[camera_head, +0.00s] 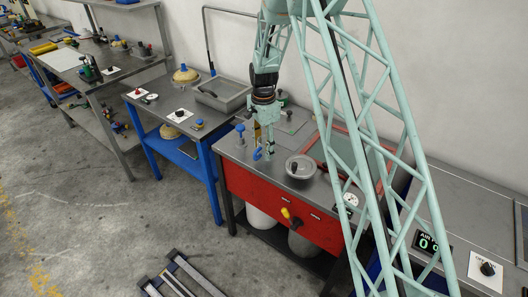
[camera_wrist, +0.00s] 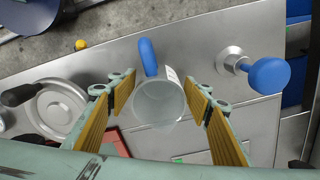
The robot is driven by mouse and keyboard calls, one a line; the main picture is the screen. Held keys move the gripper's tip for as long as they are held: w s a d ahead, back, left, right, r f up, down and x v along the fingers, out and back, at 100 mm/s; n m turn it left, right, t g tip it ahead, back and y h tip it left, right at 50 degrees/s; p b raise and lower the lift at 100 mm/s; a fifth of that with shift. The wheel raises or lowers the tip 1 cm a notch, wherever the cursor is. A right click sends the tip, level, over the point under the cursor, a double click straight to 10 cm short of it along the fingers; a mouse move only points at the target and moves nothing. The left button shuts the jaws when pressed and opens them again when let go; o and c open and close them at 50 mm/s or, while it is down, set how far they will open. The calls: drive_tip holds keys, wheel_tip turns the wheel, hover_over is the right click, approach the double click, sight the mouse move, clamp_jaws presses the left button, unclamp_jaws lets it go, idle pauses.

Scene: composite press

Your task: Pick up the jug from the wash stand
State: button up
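The jug (camera_wrist: 158,102) is a clear, pale cylinder with a blue handle (camera_wrist: 148,57). In the wrist view it stands between the two yellow-padded fingers of my gripper (camera_wrist: 160,84). The fingers are open, one on each side of the jug, with a small gap showing at each side. In the head view my gripper (camera_head: 264,143) points down over the left part of the wash stand (camera_head: 268,203), a red-fronted bench with a grey metal top. The blue handle (camera_head: 257,154) shows beside the fingers there; the jug's body is mostly hidden.
A blue knob on a metal base (camera_wrist: 265,75) stands right of the jug; a round lidded pot (camera_wrist: 58,105) with a black handle is on the left. In the head view the pot (camera_head: 301,167) sits right of my gripper. A blue-legged table (camera_head: 205,155) stands left.

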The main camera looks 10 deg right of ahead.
drive_tip(key=c, duration=0.7)
drive_tip(key=shift+r, duration=0.15)
wheel_tip(320, 180, up, 10)
drive_tip(key=p, duration=0.1)
